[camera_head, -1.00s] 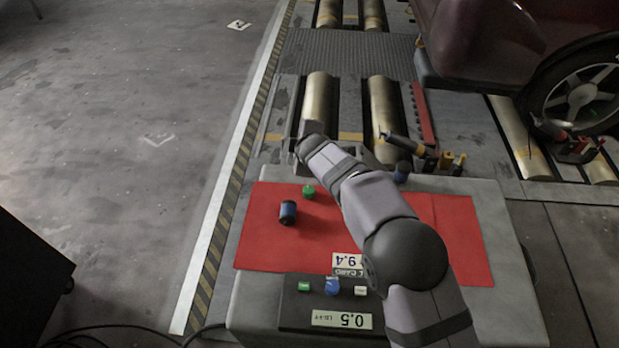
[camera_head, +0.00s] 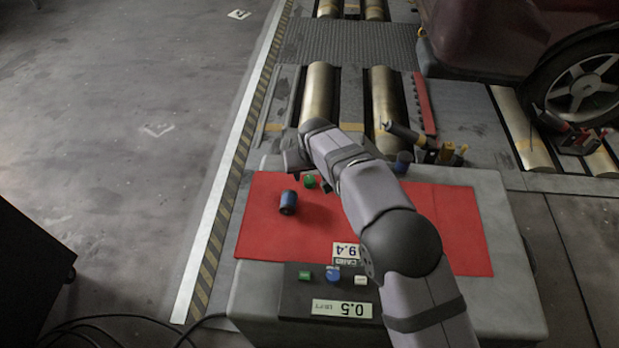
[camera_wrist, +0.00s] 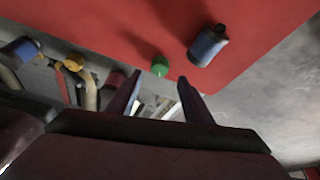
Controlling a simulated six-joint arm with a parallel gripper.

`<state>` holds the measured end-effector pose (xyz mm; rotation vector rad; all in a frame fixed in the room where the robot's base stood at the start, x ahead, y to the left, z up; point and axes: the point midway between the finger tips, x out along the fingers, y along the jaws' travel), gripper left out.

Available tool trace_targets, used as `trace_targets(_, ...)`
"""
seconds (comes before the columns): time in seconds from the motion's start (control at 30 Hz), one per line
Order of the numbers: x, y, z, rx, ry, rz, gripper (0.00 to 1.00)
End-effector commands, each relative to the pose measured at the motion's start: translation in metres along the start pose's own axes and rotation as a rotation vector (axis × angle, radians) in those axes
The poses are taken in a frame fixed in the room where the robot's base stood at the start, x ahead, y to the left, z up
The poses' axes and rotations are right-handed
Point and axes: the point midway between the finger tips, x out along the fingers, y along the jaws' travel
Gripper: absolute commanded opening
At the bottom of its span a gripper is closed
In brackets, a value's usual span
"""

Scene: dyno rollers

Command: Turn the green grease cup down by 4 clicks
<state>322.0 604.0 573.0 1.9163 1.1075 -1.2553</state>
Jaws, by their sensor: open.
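The green grease cup (camera_head: 310,181) is a small green knob at the far left part of the red mat (camera_head: 262,232). In the wrist view the green cup (camera_wrist: 160,67) shows just beyond and between my fingertips. My gripper (camera_wrist: 157,84) is open, its two dark fingers apart, with nothing between them. In the head view my gripper (camera_head: 300,172) is small and partly hidden by my wrist, close beside the green cup. I cannot tell whether a finger touches the cup.
A blue and black cylinder (camera_head: 288,202) stands near the green cup; it also shows in the wrist view (camera_wrist: 208,46). A panel (camera_head: 293,304) with green, blue and white knobs and a 0.5 display is at the front. Dark-handled tools (camera_head: 408,136) lie behind.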

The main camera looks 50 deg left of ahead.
Motion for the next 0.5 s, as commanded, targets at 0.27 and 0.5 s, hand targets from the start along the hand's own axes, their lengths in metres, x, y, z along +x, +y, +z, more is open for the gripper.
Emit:
trace_targets(0.27, 0.036, 0.000, 0.001, -0.001, -0.001, 0.000, 0.46)
trace_targets(0.5, 0.056, 0.000, 0.001, -0.001, 0.000, 0.000, 0.46)
